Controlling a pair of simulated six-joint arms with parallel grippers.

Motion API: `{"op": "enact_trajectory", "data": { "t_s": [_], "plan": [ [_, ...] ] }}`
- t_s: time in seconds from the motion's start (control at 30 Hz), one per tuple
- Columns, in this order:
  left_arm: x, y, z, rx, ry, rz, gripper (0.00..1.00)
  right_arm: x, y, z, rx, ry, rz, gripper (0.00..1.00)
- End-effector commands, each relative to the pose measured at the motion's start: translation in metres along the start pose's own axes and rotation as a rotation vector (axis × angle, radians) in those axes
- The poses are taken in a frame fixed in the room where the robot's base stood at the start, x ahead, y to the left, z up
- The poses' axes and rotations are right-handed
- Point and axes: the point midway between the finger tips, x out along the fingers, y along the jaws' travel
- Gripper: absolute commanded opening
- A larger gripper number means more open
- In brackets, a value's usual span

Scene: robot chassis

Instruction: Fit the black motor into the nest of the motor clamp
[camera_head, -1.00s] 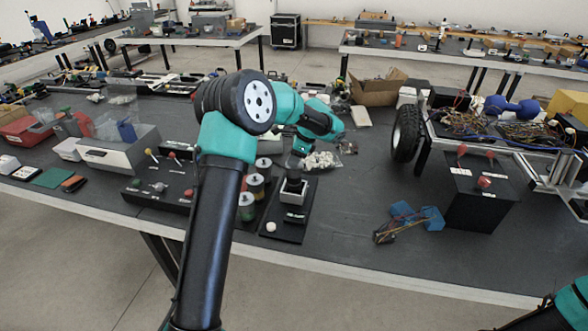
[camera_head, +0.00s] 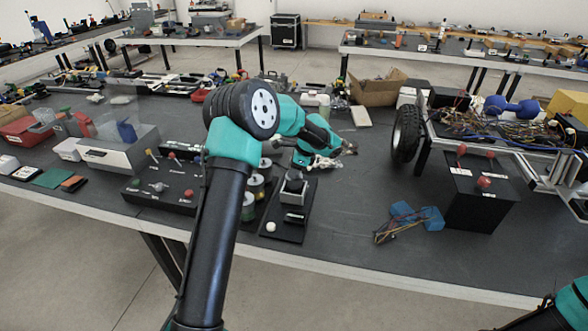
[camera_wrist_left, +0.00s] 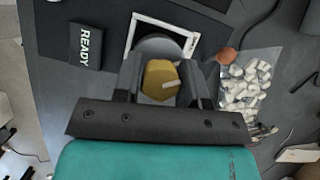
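The motor clamp (camera_head: 284,222) is a black base on the dark table, with a white-rimmed nest (camera_head: 293,197) and a white knob. In the left wrist view the nest's white frame (camera_wrist_left: 137,33) lies just beyond the fingers, with a grey round part inside. The black motor (camera_head: 294,185) is at the top of the nest; how deep it sits is hidden. Its gold end with a pale shaft (camera_wrist_left: 160,80) shows between the fingers. My left gripper (camera_head: 297,173) comes down tilted over the nest. Its fingers (camera_wrist_left: 160,75) flank the motor and appear closed on it.
A READY label block (camera_wrist_left: 86,46) and a reddish ball lie by the nest. A bag of white pieces (camera_wrist_left: 246,82) is on the right. Cylinders (camera_head: 250,200) stand left of the clamp. Blue blocks (camera_head: 418,215) lie to the right, with clear table between.

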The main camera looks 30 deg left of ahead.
Motion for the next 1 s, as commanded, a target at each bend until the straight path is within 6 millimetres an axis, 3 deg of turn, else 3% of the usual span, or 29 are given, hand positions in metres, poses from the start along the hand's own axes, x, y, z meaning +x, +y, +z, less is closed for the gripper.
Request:
{"op": "enact_trajectory", "data": {
  "t_s": [0.23, 0.57, 0.77, 1.0],
  "plan": [
    [0.0, 0.0, 0.0, 0.0, 0.0, 0.0, 0.62, 0.0, 0.0, 0.0, 0.0, 0.0, 0.0, 0.0],
    [-0.003, 0.0, 0.001, 0.0, 0.001, -0.001, 0.62, 0.0, 0.0, 0.0, 0.0, 0.0, 0.0, 0.0],
    [-0.022, 0.0, 0.001, 0.0, 0.001, -0.002, 0.62, 0.0, 0.0, 0.0, 0.0, 0.0, 0.0, 0.0],
    [-0.066, -0.001, 0.001, -0.001, 0.002, -0.004, 0.62, 0.0, 0.0, 0.0, 0.0, 0.0, 0.0, 0.0]
  ]
}}
